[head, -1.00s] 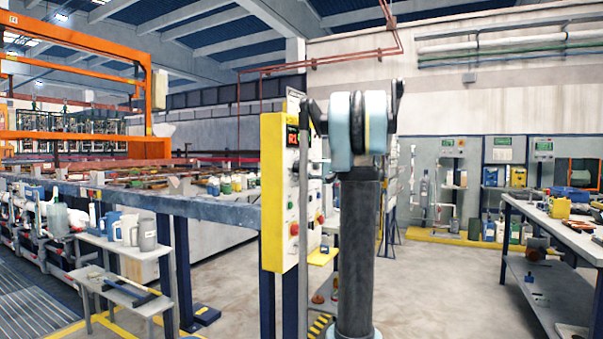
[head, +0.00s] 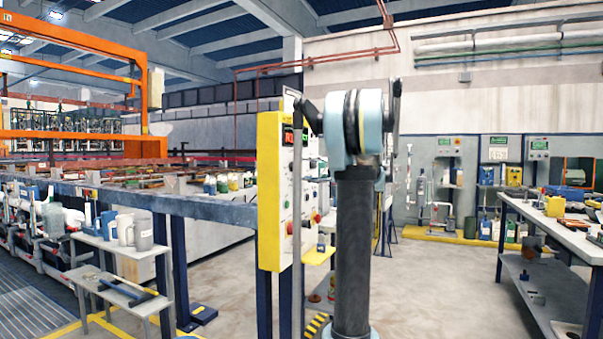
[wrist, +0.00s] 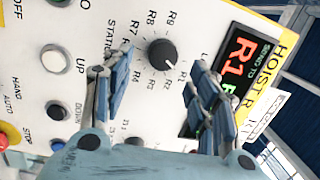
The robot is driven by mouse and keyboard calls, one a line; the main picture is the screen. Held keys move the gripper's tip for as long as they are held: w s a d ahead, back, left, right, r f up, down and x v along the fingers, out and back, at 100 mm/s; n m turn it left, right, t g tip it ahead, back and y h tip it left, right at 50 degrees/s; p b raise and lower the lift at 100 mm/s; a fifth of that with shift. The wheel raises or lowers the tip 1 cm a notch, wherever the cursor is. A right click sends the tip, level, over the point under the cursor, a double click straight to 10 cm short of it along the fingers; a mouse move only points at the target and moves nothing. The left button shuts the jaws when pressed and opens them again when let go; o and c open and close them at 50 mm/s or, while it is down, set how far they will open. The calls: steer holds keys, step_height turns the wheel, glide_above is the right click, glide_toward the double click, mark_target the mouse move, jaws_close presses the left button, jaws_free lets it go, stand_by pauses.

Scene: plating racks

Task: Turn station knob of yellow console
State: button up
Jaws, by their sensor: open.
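The yellow console (head: 269,190) stands left of my arm in the head view, with a pale control panel on its face. In the wrist view the panel (wrist: 120,30) appears turned sideways. The station knob (wrist: 162,53) is a round black dial ringed by labels such as R1, R8 and R9. The display (wrist: 243,65) beside it reads R1 in red. My gripper (wrist: 163,88) is open, with one finger on each side of the knob's position and nothing between them. The fingertips appear short of the knob. The gripper is not clearly visible in the head view.
A side table (head: 125,250) stands left of the console and a workbench (head: 560,225) at right. Floor between console and workbench is mostly clear.

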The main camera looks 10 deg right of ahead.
steer(key=v, duration=0.7)
steer(key=shift+d, duration=0.2)
steer(key=s+a+f+n+g+h, duration=0.2)
steer(key=s+a+f+g+h, duration=0.45)
steer(key=s+a+f, duration=1.25)
steer(key=s+d+f+n+h, duration=0.1)
steer(key=s+d+f+h, duration=0.3)
steer(key=s+f, duration=0.6)
steer(key=s+d+f+n+h, duration=0.2)
steer(key=s+d+f+h, duration=0.2)
steer(key=s+f, duration=0.6)
step_height(320, 180, down, 4)
steer(key=shift+r+g+h, duration=0.2)
steer(key=shift+g+h, duration=0.15)
steer(key=shift+h, duration=0.5)
